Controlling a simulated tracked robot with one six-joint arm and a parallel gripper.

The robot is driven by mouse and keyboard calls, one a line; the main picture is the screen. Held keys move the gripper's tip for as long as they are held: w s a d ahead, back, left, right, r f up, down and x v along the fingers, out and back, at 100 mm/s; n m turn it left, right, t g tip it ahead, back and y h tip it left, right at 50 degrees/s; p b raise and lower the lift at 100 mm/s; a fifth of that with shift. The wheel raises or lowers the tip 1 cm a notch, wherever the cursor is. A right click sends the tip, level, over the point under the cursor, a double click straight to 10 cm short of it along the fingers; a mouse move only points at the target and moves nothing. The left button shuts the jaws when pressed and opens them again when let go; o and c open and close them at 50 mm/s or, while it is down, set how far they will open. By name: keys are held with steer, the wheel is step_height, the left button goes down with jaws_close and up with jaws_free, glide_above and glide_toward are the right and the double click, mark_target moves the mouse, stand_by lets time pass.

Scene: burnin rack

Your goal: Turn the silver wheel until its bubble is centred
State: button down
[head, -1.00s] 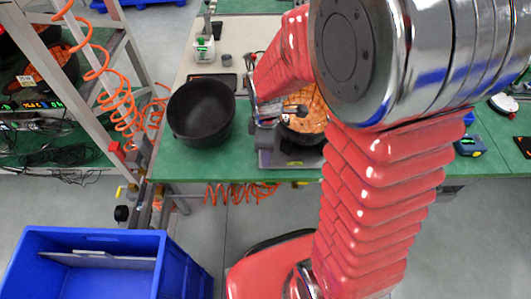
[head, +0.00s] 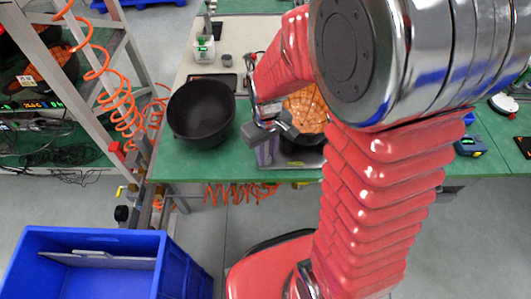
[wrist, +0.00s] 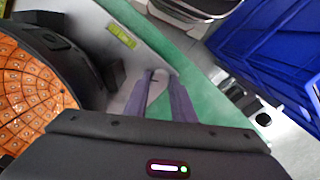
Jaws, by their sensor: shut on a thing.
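My gripper (wrist: 160,78) has its two purple-grey fingers close together at a small silver wheel (wrist: 158,75) on the edge of a grey metal base. The fingers cover most of the wheel. They are shut on it. A yellow-green bubble vial (wrist: 122,36) lies on the base's face near the fingers; the bubble's place in it is too small to tell. In the head view my gripper (head: 262,134) is over the front left of the silver base (head: 272,158), and the wheel cannot be made out there.
A round dark fixture with an orange tiled dome (head: 305,108) sits on the base. A black pot (head: 201,110) stands close on its left. A blue crate (head: 185,270) is on the floor in front. The green bench (head: 230,168) ends just before the base.

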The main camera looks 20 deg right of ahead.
mark_target(267, 157)
steer(key=m, duration=0.4)
steer(key=shift+w+m, duration=0.1)
steer(key=shift+m, duration=2.1)
steer(key=c, duration=1.5)
jaws_free()
step_height(267, 157, up, 14)
steer(key=shift+f, duration=0.15)
